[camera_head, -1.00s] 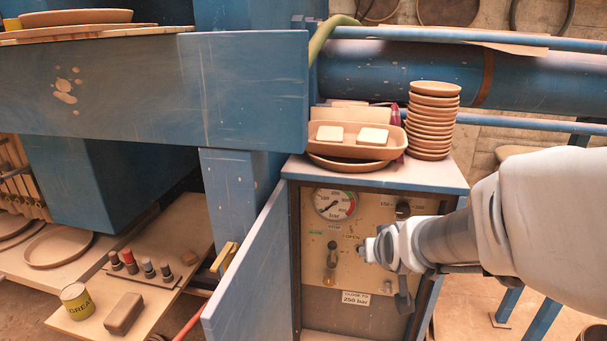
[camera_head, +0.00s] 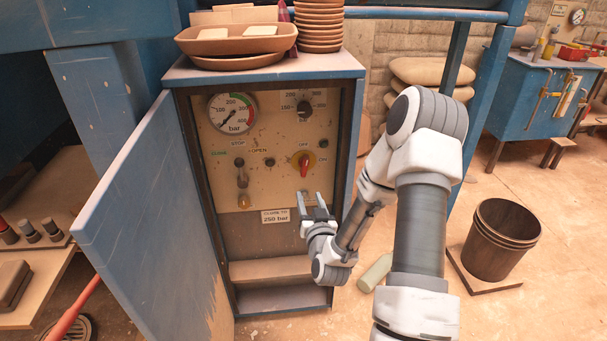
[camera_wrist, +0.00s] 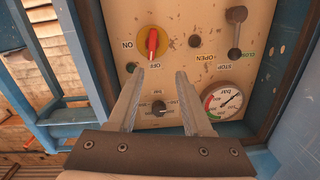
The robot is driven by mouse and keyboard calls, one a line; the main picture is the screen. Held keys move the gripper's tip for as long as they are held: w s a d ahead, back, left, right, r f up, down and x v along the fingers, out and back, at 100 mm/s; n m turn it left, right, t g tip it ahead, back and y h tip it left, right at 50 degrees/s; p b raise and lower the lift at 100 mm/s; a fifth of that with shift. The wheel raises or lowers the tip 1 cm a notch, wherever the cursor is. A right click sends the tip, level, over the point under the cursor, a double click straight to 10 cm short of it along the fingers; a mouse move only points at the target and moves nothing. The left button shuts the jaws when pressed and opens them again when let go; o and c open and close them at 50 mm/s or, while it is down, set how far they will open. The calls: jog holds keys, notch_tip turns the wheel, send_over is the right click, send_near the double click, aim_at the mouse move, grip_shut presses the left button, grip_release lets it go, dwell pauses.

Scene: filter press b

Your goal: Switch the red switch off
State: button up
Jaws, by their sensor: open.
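The red switch (camera_head: 304,161) sits on a round yellow plate at the right of the beige control panel (camera_head: 222,140). Its handle looks roughly upright, in line with the OFF label above it; ON is to its right. It also shows in the wrist view (camera_wrist: 152,42), with the picture turned over, so OFF is below it and ON to its left. My gripper (camera_head: 313,208) is open and empty, in front of the panel and below the switch in the head view. In the wrist view, its fingers (camera_wrist: 159,76) point toward the switch, with nothing between them.
The open blue cabinet door (camera_head: 150,210) stands left of the panel. A pressure gauge (camera_head: 232,113), a black knob (camera_head: 304,108) and a small lever (camera_head: 242,175) share the panel. Dishes (camera_head: 230,40) stand on top. A brown bucket (camera_head: 500,240) and a pale bottle (camera_head: 375,273) are at right.

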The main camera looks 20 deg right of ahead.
aim_at(305, 169)
jog(key=shift+m+h, duration=0.5)
jog(key=x, duration=0.5)
jog(key=b+x, duration=0.1)
jog(key=x, duration=0.5)
jog(key=d+b+x, duration=0.1)
jog(key=x, duration=0.5)
jog(key=shift+s+f, duration=0.15)
jog(key=shift+f, duration=0.25)
jog(key=shift+a, duration=0.1)
grip_shut()
